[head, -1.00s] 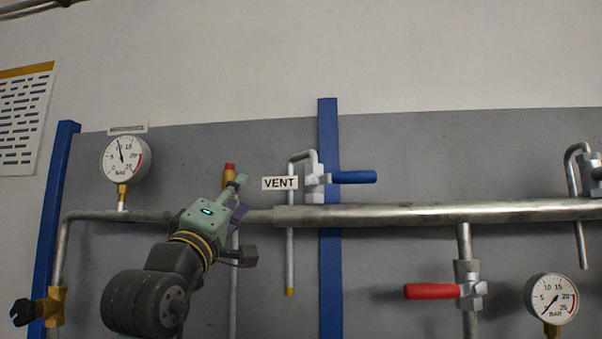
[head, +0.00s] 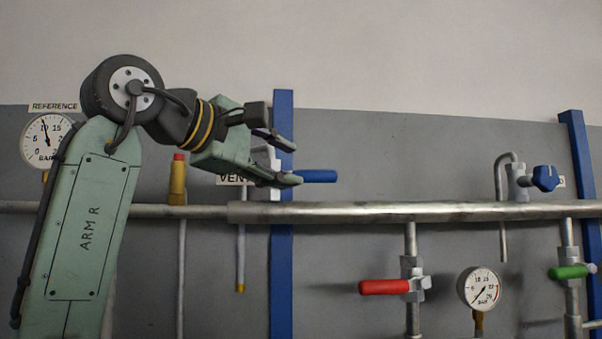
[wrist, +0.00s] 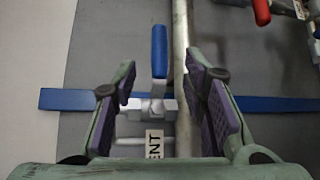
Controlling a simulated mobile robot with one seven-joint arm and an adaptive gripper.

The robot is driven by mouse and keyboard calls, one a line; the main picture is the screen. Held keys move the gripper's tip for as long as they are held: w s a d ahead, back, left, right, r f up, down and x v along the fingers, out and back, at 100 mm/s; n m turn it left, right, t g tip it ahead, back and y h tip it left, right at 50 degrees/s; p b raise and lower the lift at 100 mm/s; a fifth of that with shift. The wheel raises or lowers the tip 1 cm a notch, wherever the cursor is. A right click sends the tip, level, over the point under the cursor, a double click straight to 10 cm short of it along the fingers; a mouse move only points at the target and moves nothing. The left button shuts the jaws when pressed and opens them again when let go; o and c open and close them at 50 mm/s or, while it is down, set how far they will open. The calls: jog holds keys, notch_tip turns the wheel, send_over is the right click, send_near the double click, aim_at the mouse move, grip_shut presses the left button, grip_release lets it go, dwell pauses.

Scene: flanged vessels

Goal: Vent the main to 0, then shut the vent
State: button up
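The vent valve's blue lever (head: 318,176) points right, level and parallel to the main pipe (head: 400,211) below it. In the wrist view the blue lever (wrist: 159,52) lies between my spread fingers, with a gap on both sides. My gripper (head: 292,160) is open at the vent valve and hides much of its body and VENT label (head: 232,179). The valve body also shows in the wrist view (wrist: 152,108). The REFERENCE gauge (head: 46,138) has its needle near 10, partly behind my arm. A lower-right gauge (head: 480,288) has its needle pointing lower left, near the low end.
A red lever (head: 385,287) stands level below the main pipe. A blue knob (head: 545,178) and a green handle (head: 567,272) are at the right. A yellow fitting with a red cap (head: 178,178) stands left of the vent. Blue uprights (head: 282,250) cross the panel.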

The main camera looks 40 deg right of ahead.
aim_at(312, 174)
jog(key=p+x, duration=0.2)
jog(key=x, duration=0.7)
jog(key=shift+d, duration=0.2)
grip_shut()
dwell(0.5)
